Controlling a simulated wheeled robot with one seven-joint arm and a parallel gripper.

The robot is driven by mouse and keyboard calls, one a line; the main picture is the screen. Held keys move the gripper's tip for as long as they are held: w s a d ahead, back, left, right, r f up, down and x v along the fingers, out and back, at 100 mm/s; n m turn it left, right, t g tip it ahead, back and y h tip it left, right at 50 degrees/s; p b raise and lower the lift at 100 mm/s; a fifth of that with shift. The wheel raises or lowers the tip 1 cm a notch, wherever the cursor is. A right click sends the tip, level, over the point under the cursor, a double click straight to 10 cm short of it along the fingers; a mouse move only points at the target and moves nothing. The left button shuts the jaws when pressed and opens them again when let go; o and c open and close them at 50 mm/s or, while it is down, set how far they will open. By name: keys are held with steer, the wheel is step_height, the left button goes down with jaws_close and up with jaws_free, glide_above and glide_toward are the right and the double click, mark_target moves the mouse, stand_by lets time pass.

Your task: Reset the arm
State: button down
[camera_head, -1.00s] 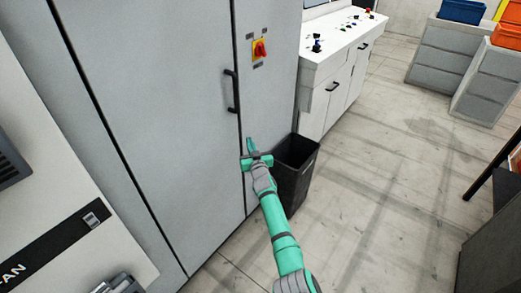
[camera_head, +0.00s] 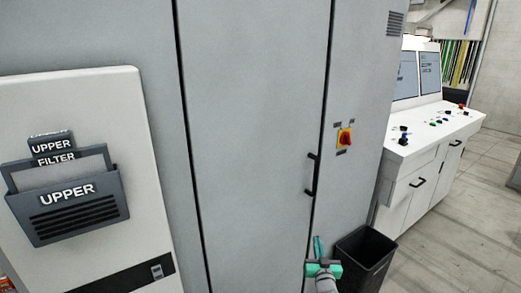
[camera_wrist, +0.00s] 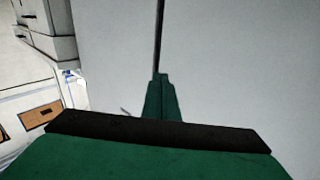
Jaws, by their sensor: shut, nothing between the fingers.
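My gripper (camera_head: 318,250) is teal and shows low in the head view, in front of the tall grey cabinet (camera_head: 250,130). Its fingers are together and point up, with nothing between them. In the wrist view the closed fingers (camera_wrist: 160,98) stand out against a plain grey surface with a dark vertical seam above them. Most of my arm is below the edge of the head view. I cannot tell how far the fingertips are from the cabinet front.
A black bin (camera_head: 366,260) stands just right of my gripper. A black door handle (camera_head: 312,175) and a red-yellow switch (camera_head: 345,138) are above. A white control console (camera_head: 425,165) stands at right. A dark holder marked UPPER (camera_head: 68,205) is at left. Floor is clear at far right.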

steer(key=s+a+f+m+y, duration=0.1)
steer(key=s+a+f, duration=0.25)
steer(key=a, duration=0.65)
steer(key=s+a+f+m+y, duration=0.1)
steer(key=s+a+f, duration=0.3)
steer(key=a, duration=0.6)
steer(key=s+a+f+m, duration=0.1)
steer(key=s+a, duration=0.5)
steer(key=s, duration=0.3)
steer(key=s+a+f, duration=0.2)
steer(key=s+a, duration=0.4)
steer(key=s, duration=0.3)
steer(key=s+g, duration=0.1)
steer(key=s, duration=2.2)
steer(key=s+d+r+n+g, duration=0.1)
steer(key=s+d+r+n, duration=0.1)
steer(key=s+r, duration=0.3)
steer(key=s+d+r+n, duration=0.2)
steer(key=s+r, duration=0.3)
steer(key=s, duration=0.6)
steer(key=shift+s+d+n+g, duration=0.4)
